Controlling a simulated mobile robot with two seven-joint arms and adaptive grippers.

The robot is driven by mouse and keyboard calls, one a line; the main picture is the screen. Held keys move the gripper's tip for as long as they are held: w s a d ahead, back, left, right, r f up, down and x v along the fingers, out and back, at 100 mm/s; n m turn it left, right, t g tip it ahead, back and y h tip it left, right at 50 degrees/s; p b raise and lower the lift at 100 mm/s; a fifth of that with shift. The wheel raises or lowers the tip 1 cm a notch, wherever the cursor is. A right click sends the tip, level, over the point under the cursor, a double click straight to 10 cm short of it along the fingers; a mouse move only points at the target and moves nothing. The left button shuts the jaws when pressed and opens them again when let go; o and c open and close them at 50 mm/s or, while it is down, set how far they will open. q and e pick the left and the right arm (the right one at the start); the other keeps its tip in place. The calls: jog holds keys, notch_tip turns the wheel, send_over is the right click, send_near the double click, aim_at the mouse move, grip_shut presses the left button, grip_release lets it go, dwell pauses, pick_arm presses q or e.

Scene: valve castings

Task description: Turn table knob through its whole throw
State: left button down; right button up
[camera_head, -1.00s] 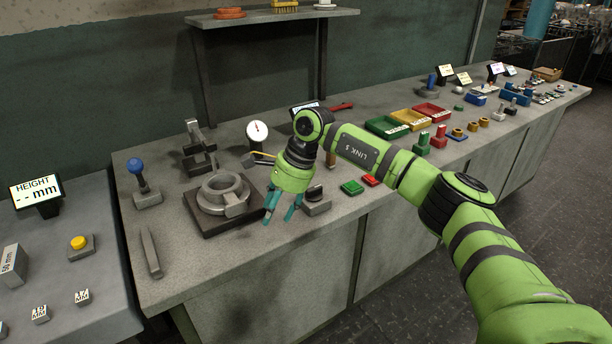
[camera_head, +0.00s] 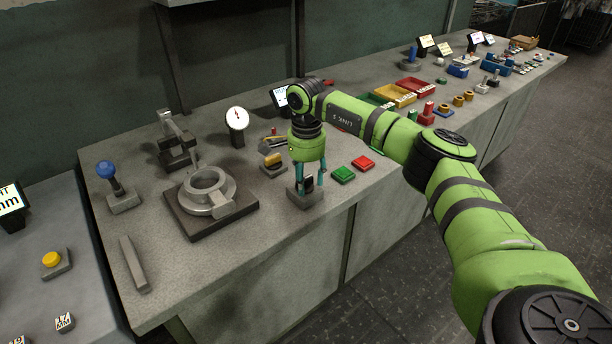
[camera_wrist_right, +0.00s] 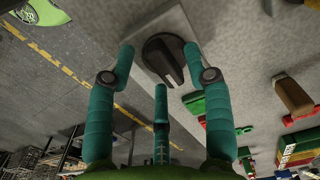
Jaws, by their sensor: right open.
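The table knob (camera_head: 307,183) is a dark round knob with a raised grip bar. It sits on a small grey base (camera_head: 305,200) near the front edge of the bench. In the right wrist view the knob (camera_wrist_right: 166,57) is at the top centre, its bar slanting. My right gripper (camera_head: 308,179) points down over the knob, its teal fingers on either side of it. In the wrist view the right gripper (camera_wrist_right: 160,54) is open, with knob between the two upper fingertips and a third finger below. I cannot tell whether any finger touches it. My left gripper is out of view.
A green button (camera_head: 343,174) and a red button (camera_head: 363,163) stand just right of the knob. A yellow-topped block (camera_head: 273,161) is behind left. A ring casting on a dark plate (camera_head: 180,213) lies left. The bench front is clear.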

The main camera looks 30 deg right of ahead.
grip_shut()
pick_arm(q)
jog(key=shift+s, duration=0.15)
